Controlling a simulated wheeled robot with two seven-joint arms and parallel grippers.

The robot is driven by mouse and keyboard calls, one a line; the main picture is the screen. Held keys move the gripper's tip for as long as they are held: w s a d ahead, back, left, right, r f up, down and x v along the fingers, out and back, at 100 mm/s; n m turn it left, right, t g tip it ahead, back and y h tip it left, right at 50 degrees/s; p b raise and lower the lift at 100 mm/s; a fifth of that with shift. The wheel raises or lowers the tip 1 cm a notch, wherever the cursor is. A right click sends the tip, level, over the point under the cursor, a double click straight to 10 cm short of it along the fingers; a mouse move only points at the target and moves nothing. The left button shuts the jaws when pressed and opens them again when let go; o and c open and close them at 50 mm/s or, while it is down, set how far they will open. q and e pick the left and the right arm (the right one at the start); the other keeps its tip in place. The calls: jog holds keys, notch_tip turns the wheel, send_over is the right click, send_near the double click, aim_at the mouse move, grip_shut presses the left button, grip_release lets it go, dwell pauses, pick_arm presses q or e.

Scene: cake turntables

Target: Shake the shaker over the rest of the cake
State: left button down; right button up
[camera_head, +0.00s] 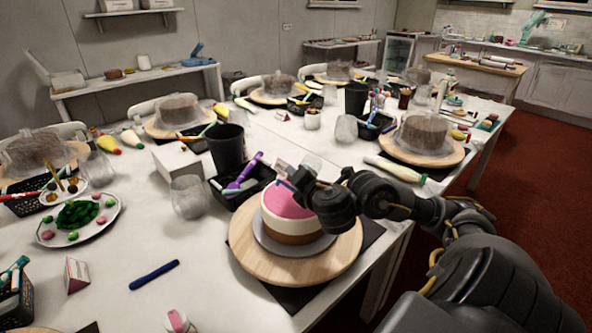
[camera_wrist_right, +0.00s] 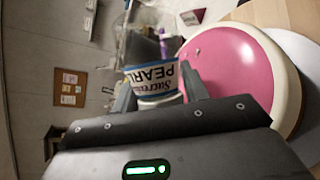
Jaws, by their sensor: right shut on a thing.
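The cake (camera_head: 292,228) has a pink top over white and brown layers. It sits on a grey board on a round wooden turntable (camera_head: 252,258). In the right wrist view the cake's pink top (camera_wrist_right: 228,68) fills the upper right. My right gripper (camera_head: 297,183) is above the far left part of the cake. In the head view the shaker is small and mostly hidden by the gripper. I cannot tell whether anything falls from it. My left gripper is not in view.
A black basket (camera_head: 232,196) with purple tools stands close behind the cake. A clear glass (camera_head: 188,197), a black cup (camera_head: 226,150), and a plate of green and pink sweets (camera_head: 80,218) stand to the left.

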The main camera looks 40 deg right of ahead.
jog(key=shift+s+d+m+p, duration=0.3)
jog(key=shift+s+d+p, duration=0.05)
jog(key=shift+s+p, duration=0.2)
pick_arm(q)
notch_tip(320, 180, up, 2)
pick_arm(e)
jog(key=shift+w+f+g+y, duration=0.1)
jog(key=shift+f+g+y, duration=0.05)
jog(key=shift+g+y, duration=0.15)
jog(key=shift+d+b, duration=0.4)
jog(key=shift+d, duration=0.15)
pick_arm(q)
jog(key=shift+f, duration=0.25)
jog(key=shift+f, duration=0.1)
pick_arm(e)
jog(key=shift+b, duration=0.8)
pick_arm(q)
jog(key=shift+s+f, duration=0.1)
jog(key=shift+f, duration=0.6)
pick_arm(e)
jog(key=shift+r, duration=0.2)
